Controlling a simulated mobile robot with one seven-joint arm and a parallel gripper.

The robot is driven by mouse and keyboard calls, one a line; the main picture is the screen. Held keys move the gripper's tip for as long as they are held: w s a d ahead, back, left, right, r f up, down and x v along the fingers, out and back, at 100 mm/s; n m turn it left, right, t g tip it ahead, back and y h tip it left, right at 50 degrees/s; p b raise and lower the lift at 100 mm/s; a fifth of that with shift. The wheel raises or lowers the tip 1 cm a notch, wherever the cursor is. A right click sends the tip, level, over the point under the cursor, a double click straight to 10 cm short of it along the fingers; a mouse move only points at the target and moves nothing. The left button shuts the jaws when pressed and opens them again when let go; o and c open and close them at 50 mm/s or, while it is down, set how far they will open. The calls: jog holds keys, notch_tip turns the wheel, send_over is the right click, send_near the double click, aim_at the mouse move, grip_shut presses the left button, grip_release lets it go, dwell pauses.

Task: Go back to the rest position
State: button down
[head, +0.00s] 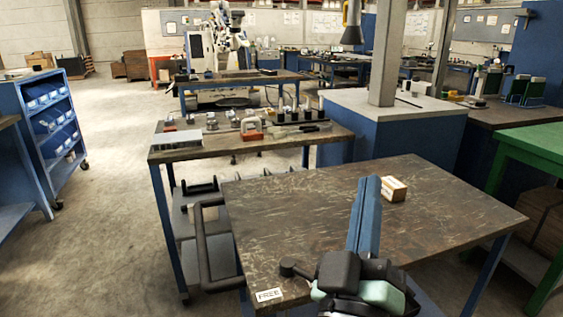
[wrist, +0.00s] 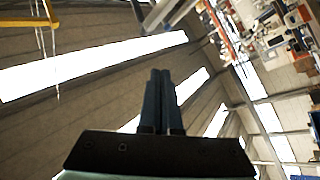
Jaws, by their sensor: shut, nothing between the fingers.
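My gripper (wrist: 161,76) shows in the wrist view as two dark blue-grey fingers pressed together, with nothing between them. The fingers stand up from a black mount, and the wrist view looks up at the ceiling with its bright light strips. In the head view, black and teal parts of my arm are at the bottom, right of centre, in front of the near table. A long blue bar rises from them over the tabletop; I cannot tell for sure whether it is my fingers.
The near table (head: 290,215) has a scratched dark top, mostly bare, with a small orange and white box (head: 393,189) on it. Behind stands a workbench (head: 225,149) with several small parts. A blue shelf rack (head: 50,125) is at left, a green table (head: 535,143) at right. Floor is open at left.

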jog(key=s+a+r+m+t+y, duration=0.1)
jog(key=s+a+r+t+y, duration=0.2)
jog(key=r, duration=0.4)
jog(key=s+a+r+m+t+y, duration=0.1)
jog(key=s+a+r+y, duration=0.1)
jog(key=s+a+r, duration=0.35)
jog(key=s+a+r+m+t+y, duration=0.1)
jog(key=a+r+m+y, duration=0.15)
jog(key=r, duration=0.65)
notch_tip(320, 180, up, 22)
jog(key=p, duration=2.2)
jog(key=shift+w+d+f+n, duration=0.2)
jog(key=shift+w+d+n, duration=0.05)
jog(key=shift+d+n, duration=0.15)
